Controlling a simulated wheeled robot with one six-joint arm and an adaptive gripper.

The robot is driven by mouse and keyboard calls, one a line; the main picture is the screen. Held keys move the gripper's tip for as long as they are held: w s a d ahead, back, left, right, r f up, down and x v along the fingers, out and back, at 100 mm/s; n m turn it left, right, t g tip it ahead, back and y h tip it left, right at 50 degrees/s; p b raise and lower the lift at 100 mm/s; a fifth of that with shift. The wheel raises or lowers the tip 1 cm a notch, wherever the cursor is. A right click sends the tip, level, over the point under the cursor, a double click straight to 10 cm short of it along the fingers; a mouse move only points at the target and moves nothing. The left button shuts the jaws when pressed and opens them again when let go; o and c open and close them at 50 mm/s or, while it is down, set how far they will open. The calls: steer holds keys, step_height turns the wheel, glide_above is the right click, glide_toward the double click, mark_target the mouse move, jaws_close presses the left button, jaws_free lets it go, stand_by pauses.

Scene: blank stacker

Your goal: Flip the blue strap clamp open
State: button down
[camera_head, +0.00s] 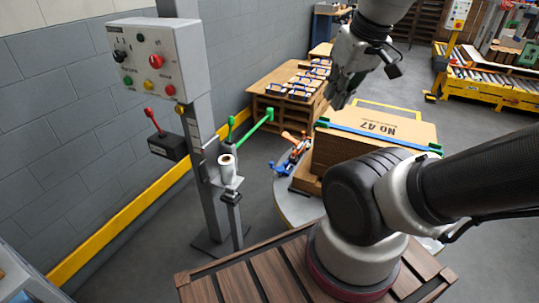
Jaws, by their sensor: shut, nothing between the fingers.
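A brown cardboard box (375,151) marked "No 47" sits on a round turntable at the centre right. A blue strap (375,134) runs across its top, with green pieces at its ends. A small blue and orange clamp-like device (291,153) stands at the left of the box. It is too small to tell whether it is flipped open or closed. My gripper (339,102) is shut and empty, above the back left of the box. It looks apart from both the strap and the device.
A grey control post (147,63) with buttons, a red lever (151,118) and a green lever (258,128) stand at left. A white roll (227,167) sits on a stand. Behind is a wooden bench (262,103) with several blocks. A yellow conveyor (490,85) is at back right.

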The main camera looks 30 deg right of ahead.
steer(key=w+d+r+m+h, duration=0.1)
steer(key=w+d+m, duration=0.1)
steer(key=w, duration=0.9)
steer(key=w+d+m+h, duration=0.1)
steer(key=w+d+m, duration=0.2)
steer(key=w, duration=0.7)
steer(key=w+d+f+m+g, duration=0.1)
steer(key=w+d+f, duration=0.1)
steer(key=w+f, duration=0.35)
steer(key=w+d+f+m, duration=0.1)
steer(key=w+f, duration=0.2)
steer(key=w, duration=0.6)
steer(key=w+d+f+m+g+h, duration=0.1)
steer(key=w+d+f+m, duration=0.2)
steer(key=w+f, duration=0.95)
steer(key=w+d+f+m, duration=0.1)
steer(key=w+f, duration=0.1)
steer(key=f, duration=1.1)
steer(key=w+d+f+m, duration=0.1)
steer(key=f, duration=1.3)
steer(key=shift+w+d+m, duration=0.25)
steer(key=shift+w+m, duration=0.05)
steer(key=shift+w, duration=0.1)
steer(key=shift+f, duration=0.1)
